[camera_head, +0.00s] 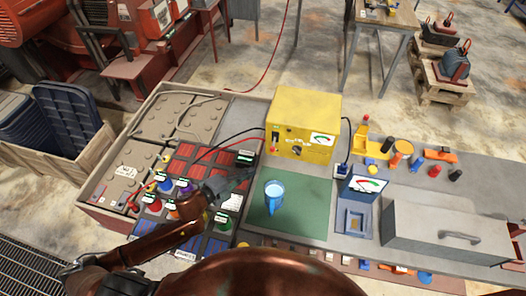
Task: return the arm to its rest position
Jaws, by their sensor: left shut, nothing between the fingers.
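My left arm, bronze-coloured, reaches in from the lower left across the front of the workbench. Its dark grey left gripper (243,177) is shut and empty. It is over the bench area with red and blue panels, just left of the green mat (309,209). The arm hides part of the coloured knobs and labels under it. My right gripper is not in view.
A small blue gauge (363,186) and a grey toolbox (450,233) are to the right. Blue bins (68,118) stand in a crate at left.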

